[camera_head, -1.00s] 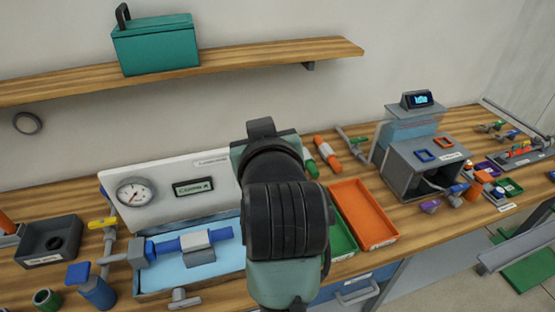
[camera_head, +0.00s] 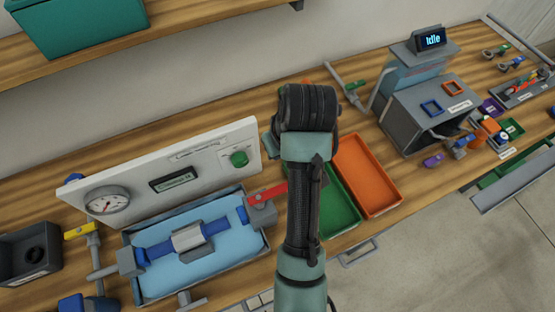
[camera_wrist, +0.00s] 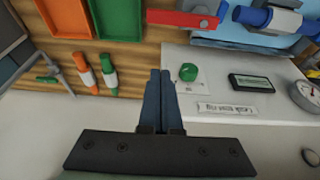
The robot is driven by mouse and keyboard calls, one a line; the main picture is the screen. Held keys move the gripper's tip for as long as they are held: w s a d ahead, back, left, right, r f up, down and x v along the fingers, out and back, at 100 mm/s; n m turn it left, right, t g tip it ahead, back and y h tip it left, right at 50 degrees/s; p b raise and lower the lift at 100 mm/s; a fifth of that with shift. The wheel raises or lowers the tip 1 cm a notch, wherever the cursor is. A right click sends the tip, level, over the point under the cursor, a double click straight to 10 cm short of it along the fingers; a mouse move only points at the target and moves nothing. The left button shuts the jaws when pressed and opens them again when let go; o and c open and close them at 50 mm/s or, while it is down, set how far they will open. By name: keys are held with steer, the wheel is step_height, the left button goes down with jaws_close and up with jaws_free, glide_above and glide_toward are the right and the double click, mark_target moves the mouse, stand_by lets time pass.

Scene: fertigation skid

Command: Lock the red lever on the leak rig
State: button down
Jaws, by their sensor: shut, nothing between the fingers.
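The leak rig has a white panel (camera_head: 130,171) with a dial gauge, a small display and a green button (camera_head: 239,158). In front of the panel is a blue tray (camera_head: 165,284) with a blue pipe and grey fitting. The red lever (camera_head: 267,196) is at the tray's right end on a grey block, its right end close to my arm in the picture. In the wrist view the red lever (camera_wrist: 183,19) lies across the top, beyond my fingertips. My gripper (camera_wrist: 160,73) is shut and empty, apart from the lever and beside the green button. My arm hides the gripper in the head view.
Green (camera_head: 343,222) and orange (camera_head: 392,194) trays lie right of the rig. A grey machine (camera_head: 430,120) reading "Idle" stands farther right. Orange and green cylinders (camera_wrist: 84,72) lie behind the trays. A shelf (camera_head: 150,40) runs above the bench on the left.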

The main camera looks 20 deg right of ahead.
mark_target(272, 196)
steer(key=shift+s, duration=0.15)
step_height(272, 196, down, 9)
steer(key=p, duration=0.4)
steer(key=shift+s+f, duration=0.2)
steer(key=shift+s, duration=0.1)
